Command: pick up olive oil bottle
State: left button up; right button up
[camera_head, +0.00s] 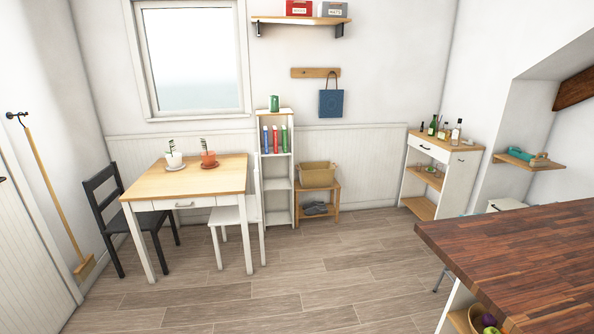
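Several bottles stand upright on top of a white cabinet with a wooden top (470,146) against the back wall at the right. One is a dark green bottle (433,126), and to its right is a clear bottle with a dark cap (456,134). Smaller dark or greenish bottles (441,131) stand between them. They are too small here to tell which one holds olive oil. Neither my left nor my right gripper is in view.
A dark wooden counter (530,260) fills the lower right, in front of the cabinet. A table (190,178) with two potted plants, a black chair (103,200) and a white chair (240,215) stand at the left. The middle floor (330,260) is clear.

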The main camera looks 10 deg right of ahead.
aim_at(433, 124)
jog(key=i+l+z, duration=0.15)
jog(key=i, duration=0.35)
jog(key=i+z, duration=0.2)
jog(key=i, duration=0.25)
jog(key=i+z, duration=0.15)
jog(key=i, duration=0.35)
jog(key=i+j+z, duration=0.15)
jog(key=i, duration=0.35)
jog(key=i+j+z, duration=0.15)
jog(key=i, duration=0.35)
jog(key=i+j+z, duration=0.2)
jog(key=i, duration=0.25)
jog(key=i+j+z, duration=0.15)
jog(key=i, duration=0.3)
jog(key=i+z, duration=0.15)
jog(key=i, duration=0.35)
jog(key=i+z, duration=0.15)
jog(key=i, duration=0.35)
jog(key=i+j+z, duration=0.2)
jog(key=i, duration=0.25)
jog(key=i+j+z, duration=0.15)
jog(key=i, duration=0.35)
jog(key=i+j+z, duration=0.15)
jog(key=i, duration=0.35)
jog(key=i+j+z, duration=0.15)
jog(key=i+j, duration=0.25)
jog(key=i+j+z, duration=0.3)
jog(key=i, duration=0.2)
